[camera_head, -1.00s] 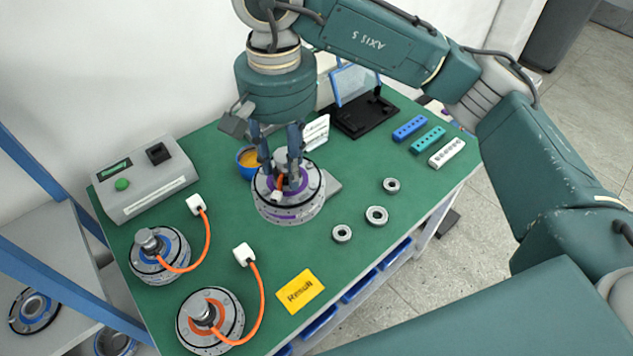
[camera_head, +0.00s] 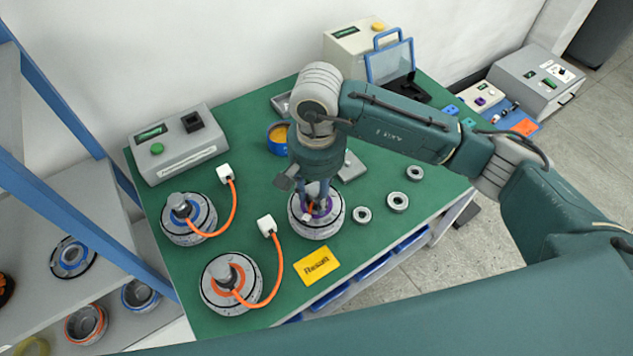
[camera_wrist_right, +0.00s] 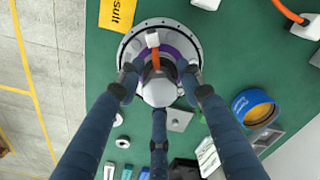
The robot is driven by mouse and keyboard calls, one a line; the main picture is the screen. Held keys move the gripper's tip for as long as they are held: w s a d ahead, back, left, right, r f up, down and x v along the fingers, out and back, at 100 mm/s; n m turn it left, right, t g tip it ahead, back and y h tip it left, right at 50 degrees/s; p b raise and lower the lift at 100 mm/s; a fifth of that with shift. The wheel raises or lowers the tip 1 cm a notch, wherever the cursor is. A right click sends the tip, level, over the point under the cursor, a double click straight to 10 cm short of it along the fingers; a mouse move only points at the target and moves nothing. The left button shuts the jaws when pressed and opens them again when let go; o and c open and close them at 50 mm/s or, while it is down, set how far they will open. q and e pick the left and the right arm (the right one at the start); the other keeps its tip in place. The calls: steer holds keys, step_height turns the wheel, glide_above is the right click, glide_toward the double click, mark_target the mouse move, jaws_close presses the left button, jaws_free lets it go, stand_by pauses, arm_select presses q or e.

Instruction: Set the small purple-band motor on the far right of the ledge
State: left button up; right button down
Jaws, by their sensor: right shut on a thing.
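The purple-band motor (camera_head: 304,226) is a round grey disc with a purple ring, a silver hub and an orange lead with a white plug. It is near the middle of the green table. My right gripper (camera_head: 318,200) points down over it and is shut on its hub. The right wrist view shows the fingers (camera_wrist_right: 158,82) around the hub of the motor (camera_wrist_right: 132,48). I cannot tell whether the motor touches the table. A grey shelf (camera_head: 120,240) at the left holds several ring parts; I cannot tell whether it is the ledge. My left gripper is out of view.
A blue-band motor (camera_head: 205,222) and an orange-band motor (camera_head: 252,285) stand left on the table (camera_head: 262,190). A yellow Result card (camera_head: 317,264) lies in front. Steel rings (camera_head: 397,202) lie right. A grey tester (camera_head: 178,155) stands at back left; a blue shelf post (camera_head: 65,110) rises left.

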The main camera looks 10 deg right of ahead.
mark_target(316, 202)
step_height(316, 202, down, 3)
steer(key=shift+r+p, duration=0.1)
steer(key=shift+p, duration=0.25)
steer(key=shift+f, duration=0.2)
steer(key=shift+f, duration=0.1)
steer(key=c, duration=1.2)
jaws_free()
steer(key=shift+s, duration=0.1)
steer(key=shift+o, duration=0.2)
